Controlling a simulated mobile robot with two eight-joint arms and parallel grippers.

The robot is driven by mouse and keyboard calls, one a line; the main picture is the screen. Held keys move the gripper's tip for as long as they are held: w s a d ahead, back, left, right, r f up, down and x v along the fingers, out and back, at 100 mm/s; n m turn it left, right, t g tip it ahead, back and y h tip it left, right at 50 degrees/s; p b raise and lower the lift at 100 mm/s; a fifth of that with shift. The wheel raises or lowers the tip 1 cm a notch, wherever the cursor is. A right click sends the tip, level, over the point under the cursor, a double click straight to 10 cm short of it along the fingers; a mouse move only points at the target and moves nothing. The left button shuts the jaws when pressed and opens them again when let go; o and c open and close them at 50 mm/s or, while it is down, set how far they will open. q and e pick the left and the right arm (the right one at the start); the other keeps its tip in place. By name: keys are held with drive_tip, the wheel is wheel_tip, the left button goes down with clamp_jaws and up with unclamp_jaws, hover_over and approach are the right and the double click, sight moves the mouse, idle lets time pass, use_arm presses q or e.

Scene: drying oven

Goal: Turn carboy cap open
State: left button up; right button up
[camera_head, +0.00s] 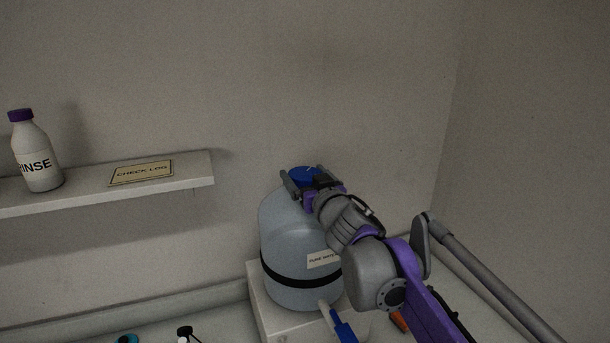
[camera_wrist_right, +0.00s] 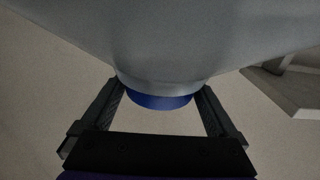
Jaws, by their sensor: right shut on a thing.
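The carboy (camera_head: 290,240) is a large grey-blue bottle with a black band and a label, standing upright on a white block. Its blue cap (camera_head: 302,174) is on the neck at the top. My right gripper (camera_head: 304,184) is at the cap, with one finger on each side, shut on it. In the right wrist view the carboy (camera_wrist_right: 165,45) fills the top, and the cap (camera_wrist_right: 160,101) sits between the two fingers (camera_wrist_right: 160,100). Part of the cap is hidden by the gripper in the head view. My left gripper is not in view.
A wall shelf (camera_head: 190,181) at left holds a RINSE bottle (camera_head: 36,155) and a CHECK LOG card (camera_head: 141,172). The white block (camera_head: 262,303) carries the carboy, with a blue-handled spigot (camera_head: 342,328) low in front. Small items lie at the bottom edge. The wall is close behind.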

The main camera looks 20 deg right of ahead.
drive_tip(key=o, duration=1)
drive_tip(key=shift+s+f, duration=0.1)
drive_tip(key=shift+s, duration=0.3)
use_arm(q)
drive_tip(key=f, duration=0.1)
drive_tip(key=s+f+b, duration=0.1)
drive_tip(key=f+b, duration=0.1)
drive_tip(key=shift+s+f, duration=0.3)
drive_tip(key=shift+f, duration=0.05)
use_arm(e)
drive_tip(key=s, duration=0.9)
drive_tip(key=shift+a, duration=0.3)
use_arm(q)
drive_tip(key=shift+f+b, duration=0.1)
drive_tip(key=shift+b, duration=0.25)
use_arm(e)
drive_tip(key=shift+s, duration=0.5)
